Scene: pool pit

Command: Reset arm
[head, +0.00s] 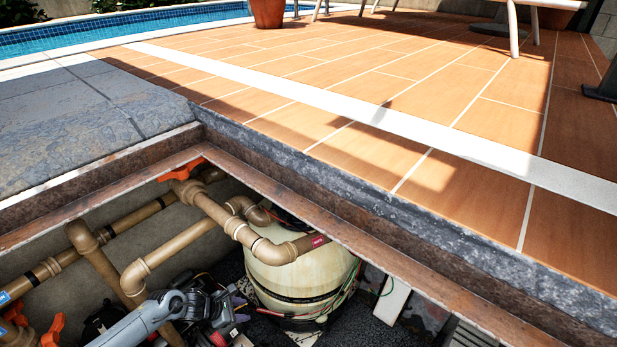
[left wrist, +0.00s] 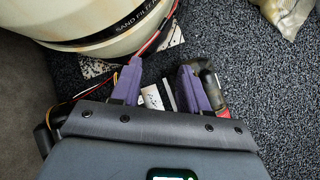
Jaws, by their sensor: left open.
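My left arm (head: 150,320) reaches into the pit from the bottom left of the head view. My left gripper (head: 228,312) is low in the pit, in front of the sand filter. In the left wrist view its two purple fingers stand apart, so the gripper (left wrist: 163,76) is open. Only the dark speckled floor and some small pale and dark items show around and between the fingers; nothing is clearly held. My right arm and gripper do not show in either view.
The cream sand filter (head: 300,273) stands close by; it also shows in the left wrist view (left wrist: 90,18). Tan pipes (head: 165,253) with orange valve handles (head: 180,169) cross the pit's left side. The rusty pit frame (head: 350,243) and tiled deck (head: 480,120) lie above. Loose wires run beside the filter.

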